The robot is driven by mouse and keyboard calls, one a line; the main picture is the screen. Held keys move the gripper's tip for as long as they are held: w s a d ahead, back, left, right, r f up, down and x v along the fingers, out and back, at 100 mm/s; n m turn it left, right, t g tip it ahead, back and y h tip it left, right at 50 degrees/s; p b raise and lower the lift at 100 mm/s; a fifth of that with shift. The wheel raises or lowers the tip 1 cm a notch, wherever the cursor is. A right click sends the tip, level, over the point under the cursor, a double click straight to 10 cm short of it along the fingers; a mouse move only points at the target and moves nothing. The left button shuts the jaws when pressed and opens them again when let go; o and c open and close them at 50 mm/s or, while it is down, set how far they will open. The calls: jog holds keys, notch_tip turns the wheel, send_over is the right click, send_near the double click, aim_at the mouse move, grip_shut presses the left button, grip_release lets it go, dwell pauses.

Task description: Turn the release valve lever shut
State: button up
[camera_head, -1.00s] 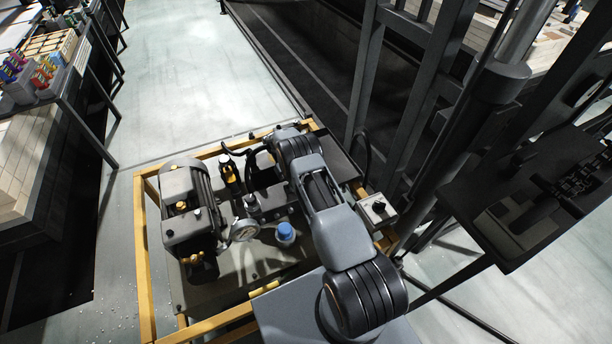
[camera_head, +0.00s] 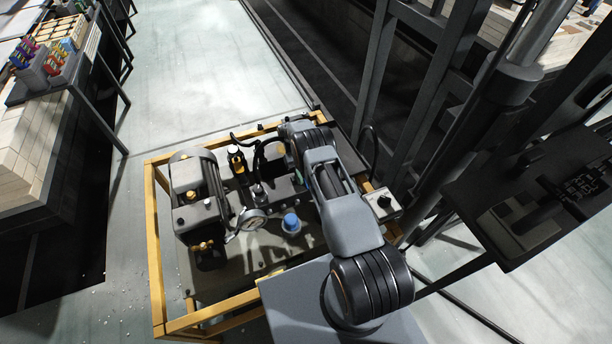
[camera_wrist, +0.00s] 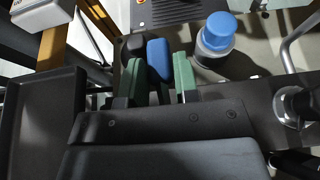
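In the wrist view a lever with a blue grip (camera_wrist: 158,58) lies between the two green fingers of my gripper (camera_wrist: 145,70), nearer the right one. It looks like the release valve lever. The fingers are apart, and I cannot tell whether either touches the lever. In the head view my arm covers this spot, so lever and fingertips are hidden there.
A blue cap (camera_head: 291,222) on a grey cylinder stands close by, also right of the fingers in the wrist view (camera_wrist: 218,28). A gauge (camera_head: 252,220), a motor (camera_head: 195,180), a yellow frame (camera_head: 156,250) and a small switch box (camera_head: 383,204) surround it. Dark steel posts rise at right.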

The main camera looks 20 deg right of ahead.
jog(key=o, duration=0.4)
jog(key=shift+r, duration=0.1)
jog(key=shift+r, duration=0.3)
notch_tip(320, 180, up, 3)
jog(key=shift+f+p, duration=0.1)
jog(key=shift+p, duration=0.9)
jog(key=s+r, duration=0.1)
jog(key=r, duration=0.1)
jog(key=s+r, duration=0.1)
jog(key=s, duration=0.1)
jog(key=s+r+p, duration=0.1)
jog(key=s+r, duration=0.1)
jog(key=shift+a+r, duration=0.3)
jog(key=shift+r, duration=0.05)
jog(key=s+r, duration=0.1)
jog(key=s, duration=0.2)
jog(key=s+r, duration=0.1)
jog(key=s, duration=0.2)
jog(key=s+a+r, duration=0.1)
jog(key=s, duration=0.2)
jog(key=shift+r+p, duration=0.35)
jog(key=shift+d, duration=0.1)
